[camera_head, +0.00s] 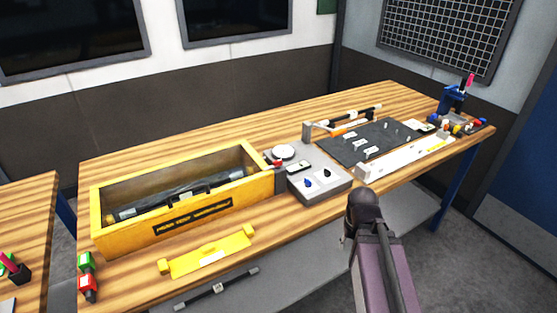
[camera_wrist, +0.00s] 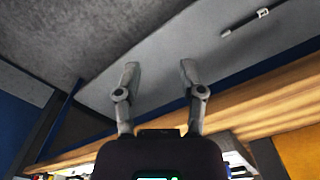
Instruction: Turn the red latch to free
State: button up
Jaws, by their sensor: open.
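A small red part (camera_head: 277,163), which may be the red latch, shows at the right end of the yellow box (camera_head: 180,222) in the head view. It is too small to tell how it is turned. My gripper (camera_wrist: 158,78) is open and empty in the wrist view, its two fingers spread over the grey lower shelf (camera_wrist: 150,50) and beside the wooden bench edge. The gripper cannot be made out in the head view, where only my purple arm (camera_head: 375,265) shows, in front of the bench. The red part cannot be made out in the wrist view.
The wooden bench (camera_head: 120,170) also holds a grey panel (camera_head: 325,186) with knobs, a yellow bracket (camera_head: 210,252), a dark mat (camera_head: 368,142) and a blue stand (camera_head: 452,100). Green (camera_head: 86,261) and red (camera_head: 88,287) blocks stand at the left. A dark bar (camera_head: 216,289) lies on the lower shelf.

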jog(key=w+a+r+m+p, duration=0.6)
jog(key=w+a+r+p, duration=0.4)
jog(key=w+r+p, duration=0.45)
notch_tip(320, 180, up, 10)
jog(key=m+p, duration=0.5)
jog(key=p, duration=0.5)
send_over(278, 161)
jog(key=shift+f, duration=0.25)
notch_tip(278, 161, down, 13)
jog(key=b, duration=1.4)
jog(key=shift+f, duration=0.15)
grip_shut()
